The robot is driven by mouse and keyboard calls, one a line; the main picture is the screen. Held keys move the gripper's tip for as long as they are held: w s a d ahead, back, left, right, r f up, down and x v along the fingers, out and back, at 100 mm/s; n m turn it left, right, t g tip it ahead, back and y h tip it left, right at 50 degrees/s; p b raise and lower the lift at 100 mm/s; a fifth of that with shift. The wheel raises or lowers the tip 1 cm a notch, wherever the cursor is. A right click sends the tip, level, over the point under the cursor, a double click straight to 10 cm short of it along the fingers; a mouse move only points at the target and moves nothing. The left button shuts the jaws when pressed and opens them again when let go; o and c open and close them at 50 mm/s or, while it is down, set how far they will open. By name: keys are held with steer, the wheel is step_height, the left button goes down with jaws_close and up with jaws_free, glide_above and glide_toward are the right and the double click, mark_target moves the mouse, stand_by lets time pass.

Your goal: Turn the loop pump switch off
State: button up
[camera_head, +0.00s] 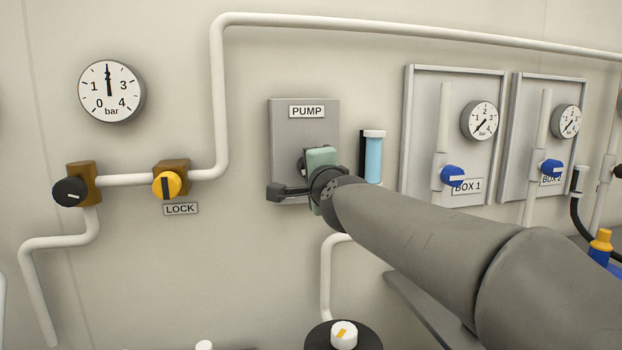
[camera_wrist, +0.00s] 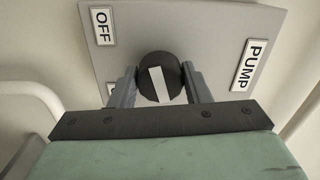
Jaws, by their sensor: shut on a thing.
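The pump switch is a round black knob (camera_wrist: 157,72) with a white pointer mark, on a grey panel (camera_head: 290,130) labelled PUMP (camera_head: 307,112). In the wrist view the mark runs nearly up and down the picture, slightly tilted. An OFF label (camera_wrist: 103,26) is on the panel up and left of the knob; the PUMP label (camera_wrist: 256,65) is to the right. Another label is mostly hidden by a finger. My gripper (camera_wrist: 160,88) is shut on the knob, one finger on each side. In the head view my gripper (camera_head: 303,175) covers most of the knob.
A yellow LOCK valve (camera_head: 167,185) and a black valve knob (camera_head: 69,192) sit on the pipe at left, below a gauge (camera_head: 109,91). A blue tube (camera_head: 373,160) is close right of the panel. BOX 1 (camera_head: 466,186) and BOX 2 have blue valves.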

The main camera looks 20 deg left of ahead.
steer(key=shift+m+b, duration=0.35)
steer(key=shift+m, duration=1.25)
steer(key=o, duration=1)
steer(key=b+v, duration=0.4)
steer(key=v, duration=0.8)
